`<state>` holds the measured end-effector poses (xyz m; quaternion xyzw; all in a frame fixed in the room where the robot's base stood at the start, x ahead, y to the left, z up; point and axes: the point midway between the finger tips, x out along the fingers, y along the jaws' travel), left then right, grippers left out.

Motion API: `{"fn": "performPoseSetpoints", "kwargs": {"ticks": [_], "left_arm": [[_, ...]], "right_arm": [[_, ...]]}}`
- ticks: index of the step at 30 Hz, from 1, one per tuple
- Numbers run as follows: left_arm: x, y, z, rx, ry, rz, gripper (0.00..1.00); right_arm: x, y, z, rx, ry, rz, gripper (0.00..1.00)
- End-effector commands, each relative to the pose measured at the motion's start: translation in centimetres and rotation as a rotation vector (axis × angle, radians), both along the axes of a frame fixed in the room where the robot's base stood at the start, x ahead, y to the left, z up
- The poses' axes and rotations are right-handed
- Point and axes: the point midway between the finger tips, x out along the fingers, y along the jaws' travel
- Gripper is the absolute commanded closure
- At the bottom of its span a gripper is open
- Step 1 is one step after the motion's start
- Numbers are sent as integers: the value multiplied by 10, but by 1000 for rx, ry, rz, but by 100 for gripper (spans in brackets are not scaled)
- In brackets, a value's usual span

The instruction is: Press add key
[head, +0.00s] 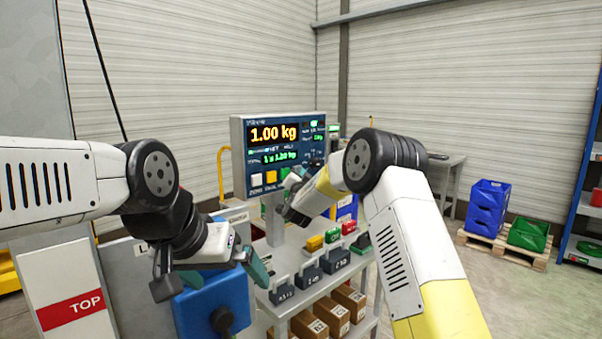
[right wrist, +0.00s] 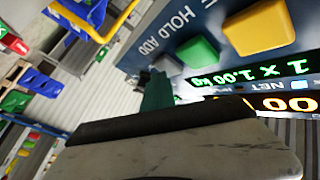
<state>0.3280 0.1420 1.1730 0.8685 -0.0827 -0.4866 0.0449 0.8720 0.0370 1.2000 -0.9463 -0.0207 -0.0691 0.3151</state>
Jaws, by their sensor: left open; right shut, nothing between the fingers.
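The blue-faced weighing display (head: 286,142) reads 1.00 kg and 1 x 1.00 kg. Its key row has white, yellow and green keys in the head view. In the right wrist view, the lettering ADD lies beside a grey key (right wrist: 167,65), next to a green key (right wrist: 197,53) by HOLD and a yellow key (right wrist: 260,26). My right gripper (head: 291,182) is shut and empty at the row's right end. Its teal fingertip (right wrist: 157,90) is close to the grey key; I cannot tell whether they touch. The gripper hides that key in the head view. My left gripper (head: 210,277) is open and empty, low at left.
A grey cart (head: 285,305) below the display carries several dark weights with handles and small coloured blocks, with cardboard boxes (head: 348,298) underneath. A blue box (head: 213,305) is beside my left gripper. Blue and green crates (head: 488,205) stand on a pallet at right, with open floor nearby.

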Motion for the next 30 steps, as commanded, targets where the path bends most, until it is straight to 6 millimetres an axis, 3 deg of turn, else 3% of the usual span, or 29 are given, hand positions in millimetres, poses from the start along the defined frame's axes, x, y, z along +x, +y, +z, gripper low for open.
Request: {"fn": "performPoseSetpoints", "kwargs": {"ticks": [17, 30], "left_arm": [[0, 0, 0, 0, 0, 0, 0], [0, 0, 0, 0, 0, 0, 0]], "right_arm": [[-10, -10, 0, 0, 0, 0, 100], [-38, -38, 0, 0, 1, -1, 100]]}}
